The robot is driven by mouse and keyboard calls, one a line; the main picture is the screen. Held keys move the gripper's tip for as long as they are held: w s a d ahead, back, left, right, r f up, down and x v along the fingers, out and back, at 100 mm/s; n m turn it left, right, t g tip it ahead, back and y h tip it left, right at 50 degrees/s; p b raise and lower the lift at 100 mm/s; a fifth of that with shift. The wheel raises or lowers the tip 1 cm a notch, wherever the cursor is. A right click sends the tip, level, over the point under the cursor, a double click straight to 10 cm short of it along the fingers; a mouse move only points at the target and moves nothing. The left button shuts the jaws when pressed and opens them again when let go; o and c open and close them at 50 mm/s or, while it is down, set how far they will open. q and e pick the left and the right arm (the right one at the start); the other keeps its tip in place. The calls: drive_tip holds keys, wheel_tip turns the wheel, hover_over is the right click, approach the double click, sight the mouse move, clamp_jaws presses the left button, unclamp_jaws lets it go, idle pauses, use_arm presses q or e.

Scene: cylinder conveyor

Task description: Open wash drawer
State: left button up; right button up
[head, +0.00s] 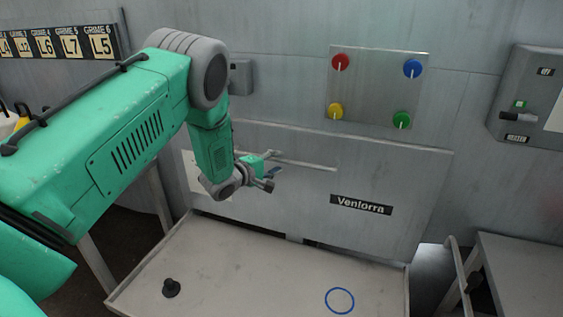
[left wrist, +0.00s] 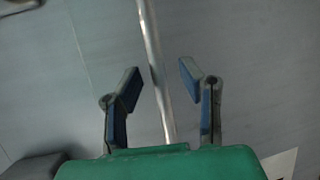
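A grey front panel (head: 300,190) bears a "Venlorra" label (head: 361,205) and a thin horizontal metal bar handle (head: 315,166). I take this panel to be the wash drawer's front; it looks closed. My left gripper (head: 268,179) is at the left part of the handle in the head view, which partly hides it. In the left wrist view, the open left gripper (left wrist: 155,83) has a blue-padded finger on each side of the handle (left wrist: 154,60), with gaps on both sides. Whether the bar is deep between the fingers is hard to tell. My right gripper does not show.
Below the panel is a pale tray (head: 235,260) with a raised rim, a black knob-like piece (head: 171,288) and a blue ring (head: 340,300). Above are coloured dials on a plate (head: 376,88). A grey switch box (head: 515,85) is at right, above a side table (head: 525,265).

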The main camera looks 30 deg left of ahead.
use_arm(q)
drive_tip(key=shift+x, duration=0.8)
drive_tip(key=shift+w, duration=0.3)
drive_tip(key=shift+d, duration=0.2)
clamp_jaws()
drive_tip(key=shift+s, duration=0.1)
